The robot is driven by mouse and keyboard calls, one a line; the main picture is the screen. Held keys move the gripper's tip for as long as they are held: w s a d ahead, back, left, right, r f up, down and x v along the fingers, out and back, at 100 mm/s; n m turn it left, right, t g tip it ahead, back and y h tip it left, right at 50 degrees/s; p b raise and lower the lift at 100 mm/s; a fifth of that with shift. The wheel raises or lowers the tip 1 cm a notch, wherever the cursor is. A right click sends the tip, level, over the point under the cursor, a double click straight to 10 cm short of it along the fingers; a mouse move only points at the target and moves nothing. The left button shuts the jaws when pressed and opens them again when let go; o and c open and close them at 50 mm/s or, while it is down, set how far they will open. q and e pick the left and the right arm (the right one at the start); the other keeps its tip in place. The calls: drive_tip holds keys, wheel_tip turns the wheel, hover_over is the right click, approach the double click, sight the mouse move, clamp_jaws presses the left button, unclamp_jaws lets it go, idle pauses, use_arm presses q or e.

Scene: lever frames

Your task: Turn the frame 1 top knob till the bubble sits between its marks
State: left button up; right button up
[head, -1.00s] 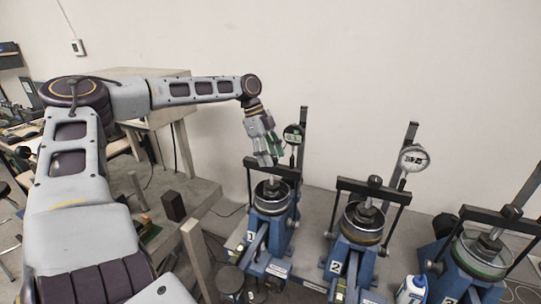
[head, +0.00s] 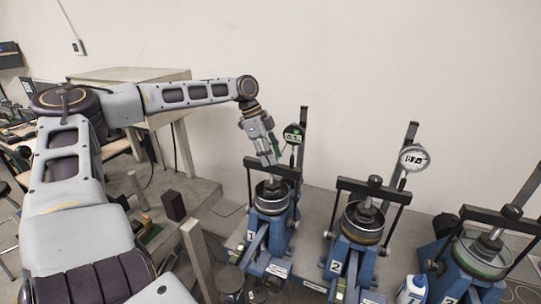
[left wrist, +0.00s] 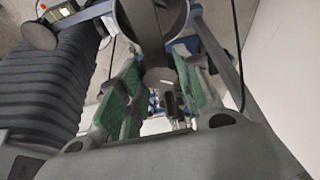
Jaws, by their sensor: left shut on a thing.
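Frame 1 (head: 253,236) is the leftmost blue lever frame, with a black crossbar (head: 282,171) on top. My left gripper (head: 270,160) comes down from above onto the middle of that crossbar. Its fingers are shut on the top knob and hide it in the head view. In the left wrist view a grey round knob (left wrist: 160,77) shows between the green-padded fingers (left wrist: 158,92). I cannot make out a bubble or its marks in either view. My right gripper is not in view.
A dial gauge (head: 293,134) stands close behind my left gripper on an upright post. Frame 2 (head: 338,262) and a third frame (head: 452,285) stand to the right. A white and blue bottle (head: 412,290) stands in front between them.

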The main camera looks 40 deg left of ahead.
use_arm(q)
drive_tip(key=shift+n+t, duration=0.3)
drive_tip(key=shift+n, duration=0.7)
drive_tip(key=o, duration=1)
drive_tip(key=shift+o, duration=0.2)
drive_tip(key=shift+r, duration=0.15)
drive_tip(key=v, duration=1.1)
drive_tip(key=shift+s+r, duration=0.25)
drive_tip(key=shift+r, duration=0.15)
